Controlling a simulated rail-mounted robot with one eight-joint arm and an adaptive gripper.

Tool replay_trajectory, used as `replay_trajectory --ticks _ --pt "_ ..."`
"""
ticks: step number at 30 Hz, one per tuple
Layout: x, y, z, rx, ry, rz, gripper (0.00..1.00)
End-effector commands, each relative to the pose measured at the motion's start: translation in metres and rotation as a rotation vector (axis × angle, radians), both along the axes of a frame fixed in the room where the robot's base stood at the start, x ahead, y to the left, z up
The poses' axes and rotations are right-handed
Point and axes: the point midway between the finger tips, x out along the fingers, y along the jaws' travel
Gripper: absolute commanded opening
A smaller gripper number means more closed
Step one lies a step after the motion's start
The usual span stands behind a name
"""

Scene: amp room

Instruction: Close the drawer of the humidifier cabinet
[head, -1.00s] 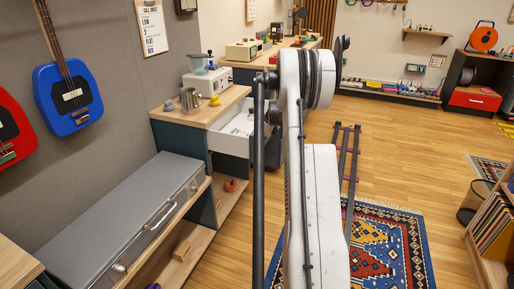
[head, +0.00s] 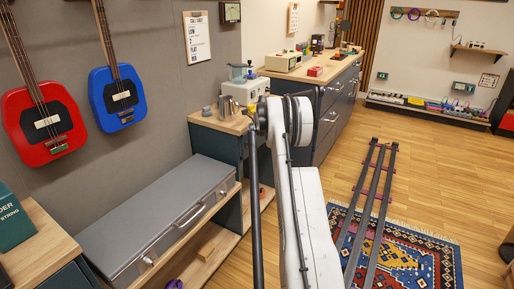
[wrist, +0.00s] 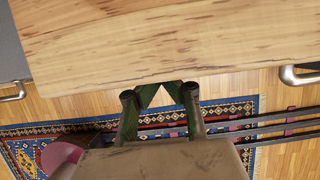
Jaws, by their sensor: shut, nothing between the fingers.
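The humidifier cabinet (head: 214,143) is dark teal with a wooden top (head: 232,124). It stands left of centre in the head view, partly behind my arm. Its drawer does not show there, as my arm covers the front. In the wrist view the wooden top (wrist: 170,45) fills the upper part. My gripper (wrist: 162,88) is shut and empty at its front edge. Floor and rug show just beyond that edge on both sides of the fingers, and no drawer is seen sticking out. I cannot tell whether the fingers touch the front. My gripper is hidden in the head view.
A white appliance (head: 245,90) and a metal jug (head: 226,107) stand on the cabinet. A grey case (head: 160,215) lies on a low bench to the left. A dark cabinet run (head: 330,120) stands behind. Floor (head: 345,165) is open to the right, with rails (head: 372,215) and a rug (head: 420,260).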

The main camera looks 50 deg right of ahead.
Motion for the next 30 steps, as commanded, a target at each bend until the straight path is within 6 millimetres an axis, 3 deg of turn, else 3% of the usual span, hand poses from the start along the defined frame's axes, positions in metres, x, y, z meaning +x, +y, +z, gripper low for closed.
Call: replay_trajectory --ticks 6,20,23,29,30 --pt "0.009 0.001 0.0 -0.001 -0.001 0.0 0.0" --pt "0.012 0.003 0.001 -0.001 -0.007 0.001 0.0" --pt "0.005 0.003 0.001 0.0 -0.007 0.002 0.0" --pt "-0.028 -0.001 0.0 0.0 -0.002 0.003 0.0" --pt "-0.032 -0.001 0.008 -0.001 -0.001 0.005 0.0"
